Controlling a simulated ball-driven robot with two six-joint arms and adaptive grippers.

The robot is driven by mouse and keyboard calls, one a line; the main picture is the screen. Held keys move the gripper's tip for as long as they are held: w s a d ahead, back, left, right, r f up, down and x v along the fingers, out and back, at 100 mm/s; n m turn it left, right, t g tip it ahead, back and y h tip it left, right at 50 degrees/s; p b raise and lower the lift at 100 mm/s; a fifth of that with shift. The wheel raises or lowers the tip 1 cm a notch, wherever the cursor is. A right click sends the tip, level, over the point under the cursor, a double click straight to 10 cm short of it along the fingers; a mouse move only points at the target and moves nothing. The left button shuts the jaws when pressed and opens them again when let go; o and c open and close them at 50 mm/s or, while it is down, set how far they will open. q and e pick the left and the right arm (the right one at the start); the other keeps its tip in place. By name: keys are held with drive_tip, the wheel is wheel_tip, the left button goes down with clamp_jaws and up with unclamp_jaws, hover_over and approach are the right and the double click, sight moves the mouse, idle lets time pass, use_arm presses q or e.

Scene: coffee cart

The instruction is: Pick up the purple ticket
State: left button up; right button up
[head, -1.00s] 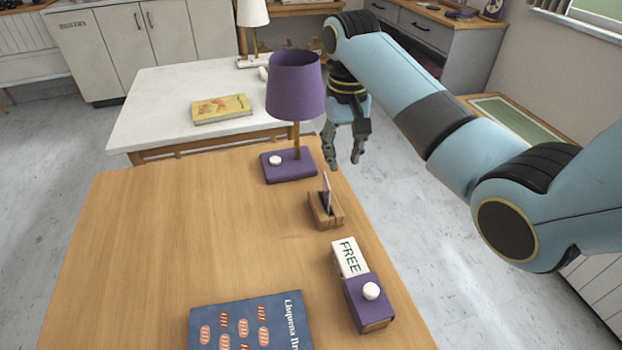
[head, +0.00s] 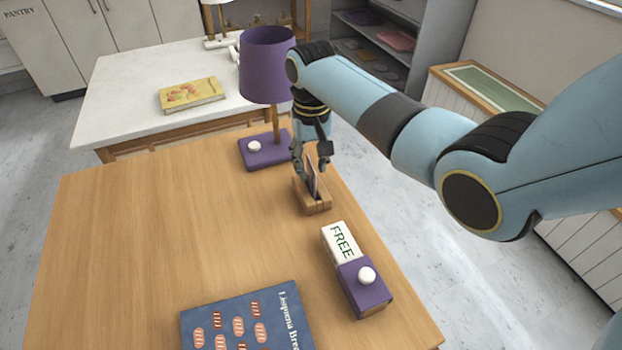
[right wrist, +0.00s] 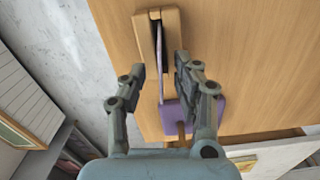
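The purple ticket (head: 314,184) stands upright on edge in the slot of a small wooden holder (head: 318,208) near the table's right side. My right gripper (head: 311,174) is at the far end of the holder, pointing down. In the right wrist view, the gripper (right wrist: 160,70) is open, with one finger on each side of the thin ticket (right wrist: 159,62) and a gap showing on both sides. The holder (right wrist: 145,32) lies just beyond the fingertips. In the head view, the fingers partly hide the ticket's far part. My left gripper is not in view.
A purple lamp (head: 267,65) stands just behind the gripper. A purple and white FREE block (head: 341,242) is in front of the holder, and a blue book (head: 245,322) lies at the front. The table's left half (head: 130,230) is clear.

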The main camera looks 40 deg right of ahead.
drive_tip(key=shift+f, duration=0.75)
drive_tip(key=shift+c, duration=0.7)
clamp_jaws()
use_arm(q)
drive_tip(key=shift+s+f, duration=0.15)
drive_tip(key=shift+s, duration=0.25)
use_arm(e)
drive_tip(key=shift+r, duration=0.1)
